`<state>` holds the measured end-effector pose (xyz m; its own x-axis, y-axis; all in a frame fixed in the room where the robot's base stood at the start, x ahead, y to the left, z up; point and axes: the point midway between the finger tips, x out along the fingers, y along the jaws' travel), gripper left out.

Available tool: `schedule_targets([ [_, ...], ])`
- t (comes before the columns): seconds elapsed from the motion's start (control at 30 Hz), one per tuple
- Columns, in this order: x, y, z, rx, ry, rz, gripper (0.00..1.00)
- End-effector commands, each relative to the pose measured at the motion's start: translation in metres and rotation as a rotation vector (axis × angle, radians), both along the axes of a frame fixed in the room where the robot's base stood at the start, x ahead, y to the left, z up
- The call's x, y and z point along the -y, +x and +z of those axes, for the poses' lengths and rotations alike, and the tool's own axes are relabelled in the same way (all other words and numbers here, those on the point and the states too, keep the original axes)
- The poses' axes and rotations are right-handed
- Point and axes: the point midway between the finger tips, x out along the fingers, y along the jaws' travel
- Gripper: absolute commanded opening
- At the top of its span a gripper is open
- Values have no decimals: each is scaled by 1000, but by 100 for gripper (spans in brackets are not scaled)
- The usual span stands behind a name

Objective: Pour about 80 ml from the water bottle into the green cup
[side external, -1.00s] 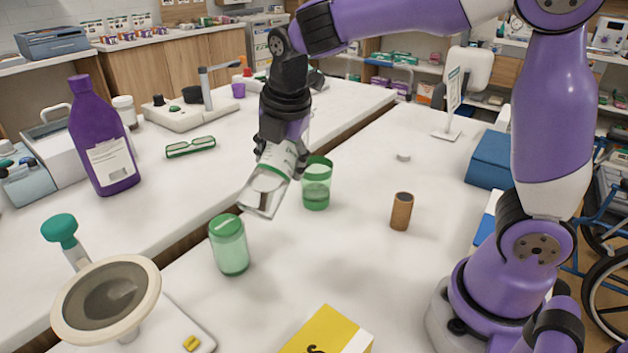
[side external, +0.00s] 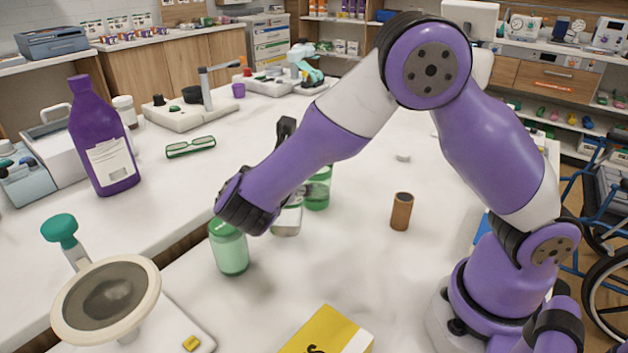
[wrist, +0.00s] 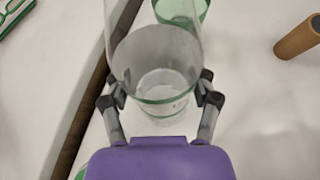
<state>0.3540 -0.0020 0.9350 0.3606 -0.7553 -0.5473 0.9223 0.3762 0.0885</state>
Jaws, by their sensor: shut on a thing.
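My gripper (wrist: 161,88) is shut on the clear water bottle (wrist: 155,55), with a finger on each side of it. In the side view the clear bottle (side external: 287,219) looks roughly upright, low over or on the white table; I cannot tell if it touches. My forearm and wrist hide its upper part and most of the gripper. An open green cup (side external: 318,188) stands just behind and right of the bottle, with a darker lower part. Its rim also shows at the top of the wrist view (wrist: 184,12). A second green, lidded-looking vessel (side external: 230,252) stands front left, partly covered by my wrist.
A brown tube (side external: 401,211) stands upright to the right. A yellow box (side external: 328,335) lies at the front edge. A round-headed device (side external: 105,298) is at front left.

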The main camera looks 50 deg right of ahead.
Motion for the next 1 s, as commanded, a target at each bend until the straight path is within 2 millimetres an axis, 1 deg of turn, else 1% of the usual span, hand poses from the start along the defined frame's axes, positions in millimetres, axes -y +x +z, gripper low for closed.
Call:
schedule_targets([
  [0.1,1,0,-3,10,-90,-2,13],
  [0.33,3,1,-4,25,-184,-6,13],
  [1.0,4,1,-4,30,-202,-8,13],
])
